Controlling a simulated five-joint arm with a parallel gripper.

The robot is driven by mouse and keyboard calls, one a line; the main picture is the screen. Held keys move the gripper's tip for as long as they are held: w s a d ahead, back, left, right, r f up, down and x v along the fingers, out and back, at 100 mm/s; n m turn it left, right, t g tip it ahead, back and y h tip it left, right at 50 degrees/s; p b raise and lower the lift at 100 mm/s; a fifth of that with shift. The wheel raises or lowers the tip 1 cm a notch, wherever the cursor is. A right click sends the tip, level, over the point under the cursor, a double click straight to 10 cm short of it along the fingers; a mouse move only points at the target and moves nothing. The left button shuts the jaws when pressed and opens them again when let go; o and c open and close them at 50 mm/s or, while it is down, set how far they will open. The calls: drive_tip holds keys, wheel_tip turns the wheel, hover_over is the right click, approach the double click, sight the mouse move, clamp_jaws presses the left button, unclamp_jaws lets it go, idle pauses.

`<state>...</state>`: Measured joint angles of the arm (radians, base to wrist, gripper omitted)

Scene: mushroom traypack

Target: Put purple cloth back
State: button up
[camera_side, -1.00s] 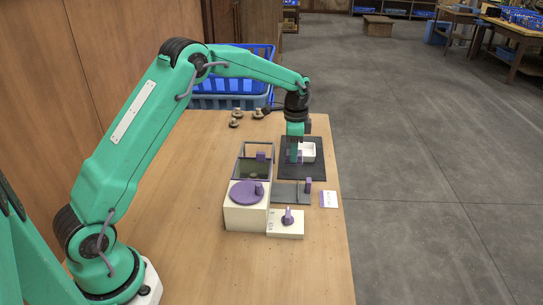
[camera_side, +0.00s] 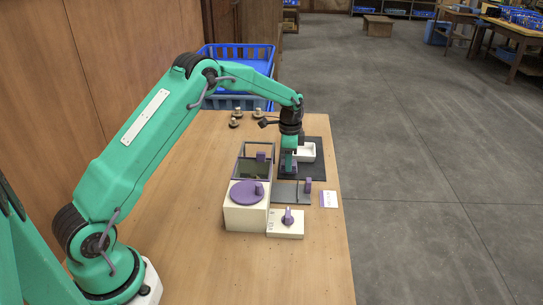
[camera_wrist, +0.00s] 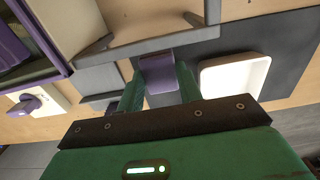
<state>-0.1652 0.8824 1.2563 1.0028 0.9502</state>
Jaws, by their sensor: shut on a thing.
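A small purple piece (camera_wrist: 158,72), which I take for the purple cloth, shows between my two green fingers in the wrist view. My gripper (camera_wrist: 160,84) is shut on it. In the side view my gripper (camera_side: 289,168) points down over the left part of a dark mat (camera_side: 315,174). The fingers hide most of the purple piece there. I cannot tell whether it touches the mat.
A white tray (camera_side: 308,158) sits on the mat, right of my gripper. A grey holder with a purple tab (camera_side: 308,185) is nearer the camera. A cream box with a purple lid (camera_side: 246,193), a purple-knobbed cream unit (camera_side: 285,231) and a card (camera_side: 328,200) stand nearby.

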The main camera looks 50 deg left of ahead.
drive_tip(key=shift+f, duration=0.15)
drive_tip(key=o, duration=1)
drive_tip(key=shift+c, duration=0.2)
wheel_tip(320, 180, up, 12)
drive_tip(key=shift+r, duration=0.2)
idle(0.6)
